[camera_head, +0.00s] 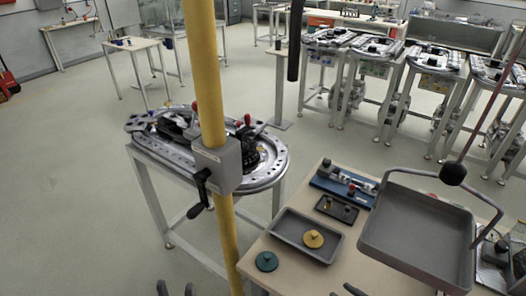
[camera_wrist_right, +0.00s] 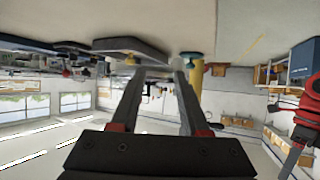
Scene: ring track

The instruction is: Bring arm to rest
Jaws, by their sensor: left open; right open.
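My left gripper (camera_head: 175,289) shows at the bottom edge of the head view as two dark fingertips spread apart, with nothing seen between them. It is over the floor, left of the yellow post. My right gripper (camera_wrist_right: 160,78) shows in the right wrist view with two long dark fingers apart and an empty gap between them. That view looks upside down, with the table's things along its top. Dark tips at the lower edge of the head view, by the table's front, may belong to my right arm. Most of both arms is out of view.
A beige table (camera_head: 285,275) holds a grey tray (camera_head: 283,241) with a yellow knobbed disc (camera_head: 313,238), and a teal disc (camera_head: 266,261) beside it. A yellow post (camera_head: 222,235) stands before the ring track (camera_head: 270,178). A grey hanging tray (camera_head: 415,235) is at right. Floor at left is clear.

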